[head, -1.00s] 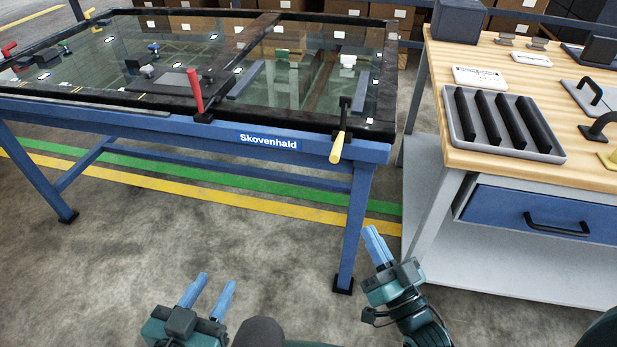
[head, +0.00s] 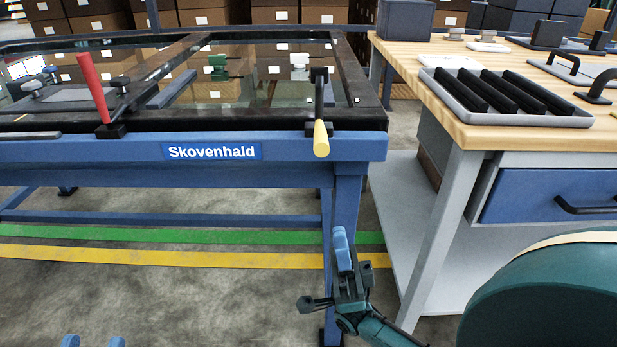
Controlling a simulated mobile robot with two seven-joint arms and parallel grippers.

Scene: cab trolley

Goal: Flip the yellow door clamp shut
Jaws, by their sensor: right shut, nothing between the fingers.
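The yellow-handled door clamp (head: 321,138) sits at the right front corner of the blue-framed table. Its black arm stands up and its yellow handle points out toward me over the table's front edge. My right gripper (head: 341,248) is shut and empty, below the clamp and in front of the table leg, apart from both. My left gripper (head: 93,341) shows only as two blue fingertips at the bottom edge, spread apart with nothing seen between them. The rest of it is out of frame.
A red-handled clamp (head: 93,88) stands upright on the table frame (head: 100,149) to the left. A wooden workbench (head: 480,135) with a grey tray (head: 585,120) and blue drawer (head: 530,188) stands at the right. A gap of floor separates table and workbench.

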